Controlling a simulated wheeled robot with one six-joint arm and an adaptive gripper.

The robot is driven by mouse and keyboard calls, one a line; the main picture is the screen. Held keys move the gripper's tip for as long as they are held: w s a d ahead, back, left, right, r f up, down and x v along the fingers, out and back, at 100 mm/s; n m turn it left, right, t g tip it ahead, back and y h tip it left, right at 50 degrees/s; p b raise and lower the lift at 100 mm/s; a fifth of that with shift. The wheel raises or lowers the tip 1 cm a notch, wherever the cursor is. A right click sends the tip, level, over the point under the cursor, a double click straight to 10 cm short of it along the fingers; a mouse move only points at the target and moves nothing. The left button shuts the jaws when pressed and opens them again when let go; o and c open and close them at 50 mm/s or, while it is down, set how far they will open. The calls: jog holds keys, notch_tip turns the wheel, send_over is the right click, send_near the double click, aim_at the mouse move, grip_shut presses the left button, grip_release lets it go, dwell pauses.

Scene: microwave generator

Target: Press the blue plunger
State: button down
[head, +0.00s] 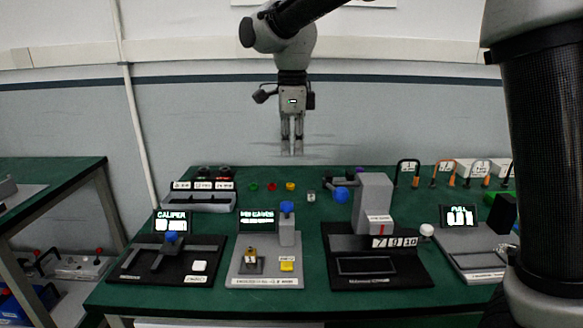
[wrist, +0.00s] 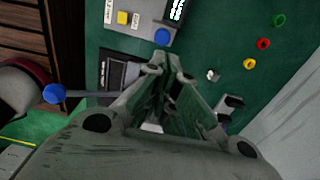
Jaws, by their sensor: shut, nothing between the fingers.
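My gripper (head: 292,152) hangs fingers down above the back of the green table, empty, with its fingers together; in the wrist view its fingertips (wrist: 168,68) point away from the camera. A blue round knob (head: 341,195) shows at the left side of a grey block (head: 374,200) on a black-based device. A second blue knob (head: 287,207) tops a grey post on the middle device, and a third (head: 172,237) sits on the caliper device. The wrist view shows a blue knob on a thin rod (wrist: 54,94). The frames do not settle which is the plunger. My gripper touches none of them.
Green, red and yellow knobs (head: 272,187) stand at the back of the table. A yellow button (head: 287,266) is on the middle device. Hooked stands with labels (head: 440,172) line the back right. A wall is close behind the table.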

send_near(287, 211)
jog(key=f, duration=0.2)
jog(key=w+d+f, duration=0.1)
jog(key=f, duration=0.2)
jog(key=shift+w+d+f, duration=0.2)
jog(key=shift+d+f, duration=0.05)
jog(key=shift+f, duration=0.15)
jog(key=shift+f, duration=1.1)
